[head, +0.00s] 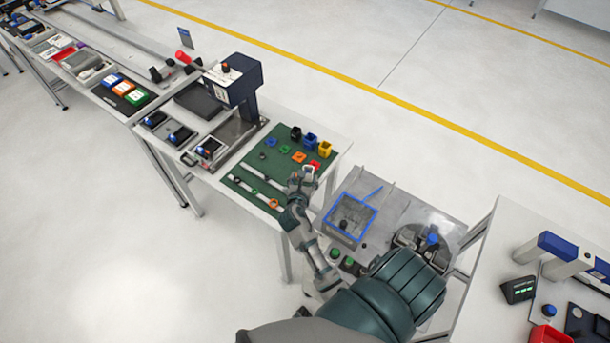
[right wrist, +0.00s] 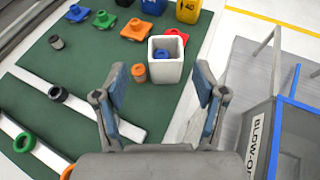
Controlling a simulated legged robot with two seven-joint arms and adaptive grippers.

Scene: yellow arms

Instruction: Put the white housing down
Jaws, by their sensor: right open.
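The white housing (right wrist: 166,60) is a square, open-topped block standing upright on the green mat (right wrist: 82,75) near its right edge. A blue part shows inside its opening. In the head view the housing (head: 309,169) is small, just beyond the fingers. My right gripper (right wrist: 160,84) is open and empty, its two blue-padded fingers apart, with the housing beyond and between them in the picture. It also shows over the mat in the head view (head: 302,178). My left gripper is not in view.
A small orange cylinder (right wrist: 138,73) stands just left of the housing. Orange, green, blue and red parts and coloured boxes lie behind it. White strips with rings (right wrist: 57,94) lie to the left. A blue-edged blow-off box (head: 350,217) stands to the right.

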